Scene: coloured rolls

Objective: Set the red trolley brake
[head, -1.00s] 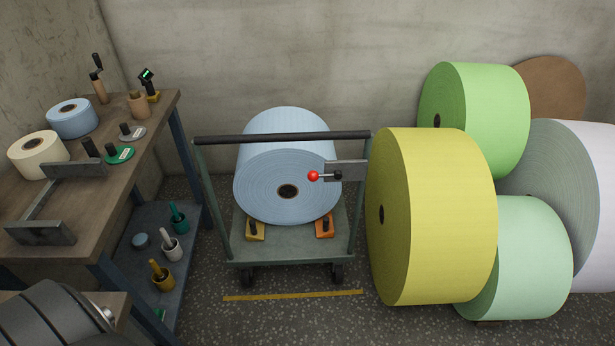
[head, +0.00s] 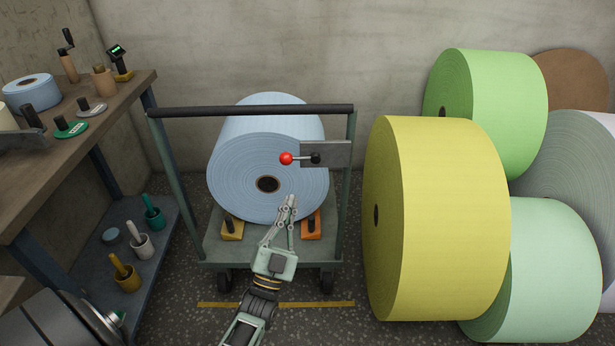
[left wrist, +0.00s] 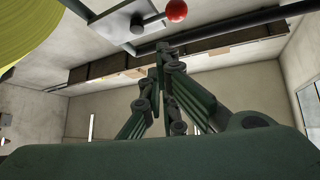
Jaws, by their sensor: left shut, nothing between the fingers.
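The trolley (head: 270,246) stands against the back wall and carries a large blue roll (head: 265,150). Its brake lever ends in a red ball (head: 286,158) and lies sideways, pointing left from a dark pivot on a grey plate (head: 335,155) at the trolley's right upright. My left gripper (head: 289,200) is shut and empty, in front of the blue roll and below the red ball, apart from it in the picture. In the left wrist view the red ball (left wrist: 176,10) shows at the top, beyond the shut fingertips (left wrist: 163,50). My right gripper is not in view.
A yellow wedge (head: 232,229) and an orange wedge (head: 311,225) sit under the roll. A dark handlebar (head: 250,111) crosses above. Large yellow (head: 440,215) and green rolls crowd the right. A workbench (head: 90,130) with small rolls and tools stands left.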

